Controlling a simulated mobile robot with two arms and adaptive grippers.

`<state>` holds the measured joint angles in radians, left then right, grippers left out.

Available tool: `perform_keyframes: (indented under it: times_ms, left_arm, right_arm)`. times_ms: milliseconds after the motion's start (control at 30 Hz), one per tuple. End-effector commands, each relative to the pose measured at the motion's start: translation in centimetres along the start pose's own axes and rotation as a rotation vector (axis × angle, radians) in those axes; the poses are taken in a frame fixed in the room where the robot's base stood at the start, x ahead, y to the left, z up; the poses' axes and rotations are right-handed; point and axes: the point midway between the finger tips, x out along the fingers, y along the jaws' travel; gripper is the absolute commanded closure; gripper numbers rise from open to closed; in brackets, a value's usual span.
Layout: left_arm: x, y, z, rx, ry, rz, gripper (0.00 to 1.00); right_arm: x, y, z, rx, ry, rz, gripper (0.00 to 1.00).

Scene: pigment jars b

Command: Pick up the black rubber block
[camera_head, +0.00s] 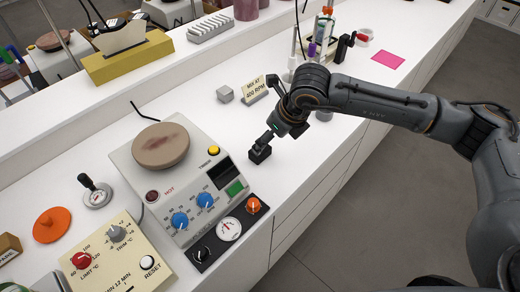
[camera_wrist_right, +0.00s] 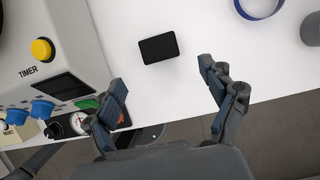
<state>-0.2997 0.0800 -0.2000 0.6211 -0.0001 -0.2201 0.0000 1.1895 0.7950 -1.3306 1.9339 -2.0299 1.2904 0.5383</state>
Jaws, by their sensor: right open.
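The black rubber block (camera_head: 260,154) lies on the white bench, to the right of the hotplate. In the right wrist view the block (camera_wrist_right: 158,48) is a dark, flat-faced rectangle with rounded corners, ahead of the fingertips and roughly centred between them. My right gripper (camera_head: 270,136) is close beside the block; its arm comes in from the right. In the wrist view the right gripper (camera_wrist_right: 163,90) is open, with its two fingers wide apart and nothing between them. My left gripper is not in view.
The hotplate stirrer (camera_head: 165,180) stands left of the block, and its yellow button (camera_wrist_right: 42,49) shows in the wrist view. A sign (camera_head: 254,90) and a small grey cube (camera_head: 225,94) stand behind. A blue ring (camera_wrist_right: 258,9) lies to the right. The bench's front edge is near.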

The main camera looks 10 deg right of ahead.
Motion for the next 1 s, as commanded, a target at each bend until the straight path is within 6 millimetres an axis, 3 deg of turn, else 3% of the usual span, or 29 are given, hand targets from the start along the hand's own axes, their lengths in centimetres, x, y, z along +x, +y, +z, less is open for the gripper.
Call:
perform_keyframes:
  times_ms: [133, 367, 533, 700, 967, 1000]
  left_arm:
    - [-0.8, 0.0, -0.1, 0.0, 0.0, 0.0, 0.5]
    - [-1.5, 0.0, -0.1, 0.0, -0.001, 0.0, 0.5]
    - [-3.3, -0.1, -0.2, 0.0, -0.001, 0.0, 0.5]
    - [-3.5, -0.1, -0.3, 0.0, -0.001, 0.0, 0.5]
    - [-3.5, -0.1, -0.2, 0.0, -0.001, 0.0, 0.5]
    - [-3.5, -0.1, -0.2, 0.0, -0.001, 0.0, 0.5]
  right_arm:
    - [2.3, 0.1, 0.1, -0.001, 0.002, 0.002, 0.17]
    - [3.8, 0.1, 0.1, -0.002, 0.001, 0.003, 0.17]
    - [6.1, 0.1, 0.3, -0.002, 0.003, 0.003, 0.17]
    - [8.2, 0.0, 0.2, -0.001, 0.001, 0.002, 0.17]
    - [8.6, 0.0, 0.1, -0.001, -0.002, 0.002, 0.17]
    - [8.6, 0.0, 0.1, -0.001, -0.001, 0.002, 0.23]
